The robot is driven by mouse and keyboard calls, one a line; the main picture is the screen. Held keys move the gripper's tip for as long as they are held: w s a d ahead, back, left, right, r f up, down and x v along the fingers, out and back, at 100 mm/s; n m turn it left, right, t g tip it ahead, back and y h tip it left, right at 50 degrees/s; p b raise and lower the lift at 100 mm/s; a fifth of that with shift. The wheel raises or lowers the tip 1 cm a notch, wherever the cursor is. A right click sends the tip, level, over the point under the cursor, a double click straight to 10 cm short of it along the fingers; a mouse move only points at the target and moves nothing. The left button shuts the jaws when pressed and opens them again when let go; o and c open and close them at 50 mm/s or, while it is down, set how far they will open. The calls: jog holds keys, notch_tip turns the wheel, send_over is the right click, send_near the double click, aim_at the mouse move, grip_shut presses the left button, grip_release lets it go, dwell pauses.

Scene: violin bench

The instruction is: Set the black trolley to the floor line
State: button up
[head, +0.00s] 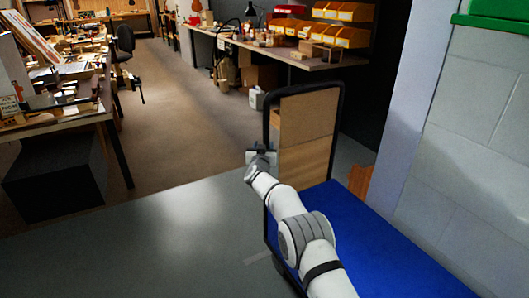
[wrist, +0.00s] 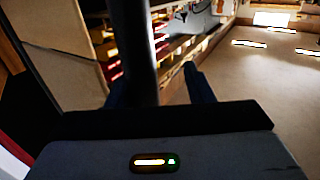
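The black trolley has a blue deck (head: 365,235) and an upright black handle frame (head: 268,150) in the head view. Brown panels show within the frame. A short pale strip on the grey floor, seemingly the floor line (head: 258,257), lies just left of the trolley, partly hidden by it. My gripper (head: 262,155) is at the frame's left upright. In the wrist view the dark upright (wrist: 133,50) stands close in front of my fingers (wrist: 160,88), nearer the left one. The fingers are apart, with a gap between them. I cannot tell whether they touch the upright.
A pale pillar and block wall (head: 470,140) stand close on the right. A cluttered workbench (head: 60,125) with a dark box (head: 55,185) under it is at left. A long bench with orange bins (head: 340,35) runs along the back. The grey floor left of the trolley is clear.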

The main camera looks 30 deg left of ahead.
jog(key=p+v, duration=0.1)
jog(key=v, duration=0.6)
jog(key=shift+s, duration=0.3)
jog(key=shift+d, duration=0.15)
